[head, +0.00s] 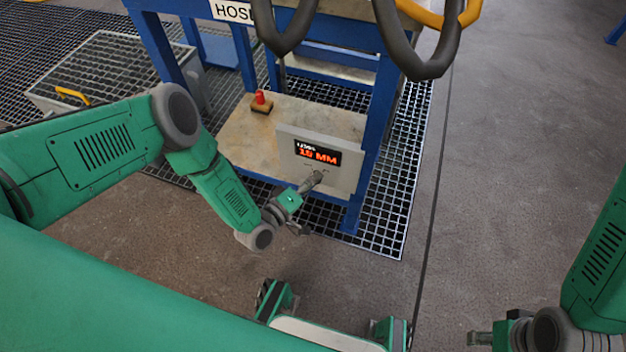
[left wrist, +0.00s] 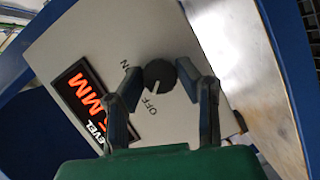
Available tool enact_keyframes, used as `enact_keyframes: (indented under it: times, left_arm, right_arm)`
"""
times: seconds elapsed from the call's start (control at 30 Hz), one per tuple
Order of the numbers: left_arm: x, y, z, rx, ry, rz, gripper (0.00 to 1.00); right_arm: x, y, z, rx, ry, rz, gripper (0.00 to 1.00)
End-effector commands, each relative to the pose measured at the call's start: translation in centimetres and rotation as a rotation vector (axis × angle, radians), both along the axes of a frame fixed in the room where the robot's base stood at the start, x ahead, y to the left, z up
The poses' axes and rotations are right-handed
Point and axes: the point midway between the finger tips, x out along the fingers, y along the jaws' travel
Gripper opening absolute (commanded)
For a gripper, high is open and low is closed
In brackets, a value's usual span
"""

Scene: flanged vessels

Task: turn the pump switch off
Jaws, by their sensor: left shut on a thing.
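The pump switch is a round dark knob (left wrist: 160,74) on a pale control panel (head: 345,177). ON and OFF are printed beside it in the left wrist view, and its white mark points toward the OFF lettering. My left gripper (head: 314,182) is at the panel's lower front. In the left wrist view its fingers (left wrist: 161,82) are on both sides of the knob, shut on it. In the head view the gripper hides the knob. My right gripper (head: 480,338) is at the bottom right, far from the panel, and its jaws are unclear.
The panel has a display (head: 317,153) with red-orange digits and MM. It stands on the low shelf of a blue frame (head: 382,110). A red button (head: 260,97) is on the shelf behind. Dark hoses (head: 430,65) hang above right. The floor at right is clear.

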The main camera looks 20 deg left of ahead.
Motion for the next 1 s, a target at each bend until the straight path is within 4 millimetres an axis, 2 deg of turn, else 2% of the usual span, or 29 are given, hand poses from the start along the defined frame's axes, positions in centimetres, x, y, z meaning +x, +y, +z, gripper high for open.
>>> enact_keyframes:
  times: [0.03,0.27,0.3,0.33,0.37,0.73,0.87,1.0]
  left_arm:
    - [-0.7,0.0,-0.6,0.003,0.018,-0.005,0.01]
    - [-0.7,0.0,-0.6,0.004,0.019,-0.005,0.01]
    - [-0.7,0.0,-0.6,0.004,0.019,-0.005,0.36]
    - [-0.7,0.0,-0.6,0.004,0.019,-0.005,0.47]
    - [-0.6,0.0,-0.6,0.004,0.016,-0.005,0.49]
    - [-0.6,0.2,-0.2,0.003,0.005,-0.001,0.49]
    - [-2.2,0.9,0.0,0.003,0.007,-0.002,0.49]
    - [-4.9,2.1,0.3,0.002,0.011,-0.001,0.49]
  right_arm:
    - [0.0,0.0,0.0,0.000,0.000,0.000,0.40]
    - [0.0,0.0,0.0,0.000,0.000,0.000,0.40]
    - [0.0,0.0,0.0,0.000,0.000,0.000,0.40]
    - [0.0,0.0,0.0,0.000,0.000,0.000,0.40]
    - [0.0,0.0,0.0,0.000,0.000,0.000,0.40]
    - [-0.1,0.0,0.0,0.000,-0.002,0.000,0.40]
    - [-0.1,0.0,0.1,0.000,-0.002,0.000,0.40]
    - [-0.1,0.0,0.1,0.000,-0.002,0.000,0.40]
